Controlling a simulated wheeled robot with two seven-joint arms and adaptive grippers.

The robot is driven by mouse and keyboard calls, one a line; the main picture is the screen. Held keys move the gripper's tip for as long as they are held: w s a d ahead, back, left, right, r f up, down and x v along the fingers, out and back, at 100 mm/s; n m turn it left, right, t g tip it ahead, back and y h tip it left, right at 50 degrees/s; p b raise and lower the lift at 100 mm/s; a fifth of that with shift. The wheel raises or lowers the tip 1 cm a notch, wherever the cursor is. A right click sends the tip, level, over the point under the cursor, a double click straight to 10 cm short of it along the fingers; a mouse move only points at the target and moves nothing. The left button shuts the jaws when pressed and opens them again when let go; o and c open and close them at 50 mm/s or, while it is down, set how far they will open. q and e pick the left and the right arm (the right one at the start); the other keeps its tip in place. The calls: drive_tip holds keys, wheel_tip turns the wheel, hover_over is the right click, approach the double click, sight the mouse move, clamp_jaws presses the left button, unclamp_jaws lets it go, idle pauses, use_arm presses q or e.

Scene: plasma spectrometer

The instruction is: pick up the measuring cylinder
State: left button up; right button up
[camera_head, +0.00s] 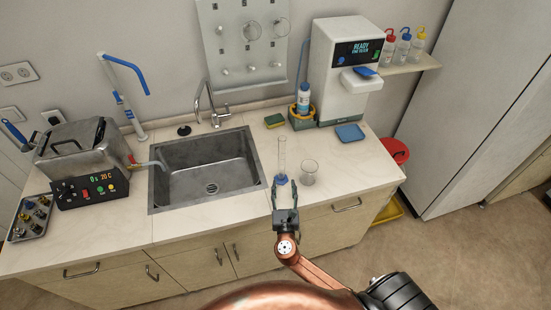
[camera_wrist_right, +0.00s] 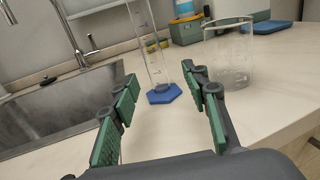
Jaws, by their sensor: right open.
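The measuring cylinder (camera_head: 282,157) is a clear, narrow upright tube on a blue base, standing on the counter just right of the sink. In the right wrist view the measuring cylinder (camera_wrist_right: 150,50) stands beyond the fingertips, its blue hexagonal base (camera_wrist_right: 163,94) showing in the gap between them. My right gripper (camera_head: 285,188) is open and empty at the counter's front, in front of the cylinder; its green-padded fingers (camera_wrist_right: 160,92) show on both sides in the wrist view. My left gripper is not in view.
A clear glass beaker (camera_head: 309,172) stands close to the right of the cylinder, also in the wrist view (camera_wrist_right: 229,62). The sink (camera_head: 205,170) lies to the left. A blue tray (camera_head: 350,132) and a white machine (camera_head: 345,70) are behind. The counter around the cylinder is otherwise clear.

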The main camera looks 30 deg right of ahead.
sight(281, 174)
drive_tip(key=shift+w+d, duration=0.25)
drive_tip(key=shift+w, duration=0.15)
drive_tip(key=shift+w+d+r, duration=0.1)
drive_tip(key=shift+w+d, duration=0.1)
drive_tip(key=shift+w, duration=0.1)
drive_tip(key=shift+w+d, duration=0.2)
drive_tip(key=shift+w, duration=0.6)
drive_tip(key=x, duration=0.3)
drive_tip(key=shift+w+a, duration=0.15)
drive_tip(key=shift+w, duration=0.3)
drive_tip(key=shift+w+d, duration=0.2)
drive_tip(key=shift+w, duration=0.05)
drive_tip(key=shift+w+d+f, duration=0.1)
drive_tip(key=shift+f, duration=0.1)
drive_tip(key=c, duration=0.7)
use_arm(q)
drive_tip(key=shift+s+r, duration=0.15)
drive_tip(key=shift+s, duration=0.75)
use_arm(e)
clamp_jaws()
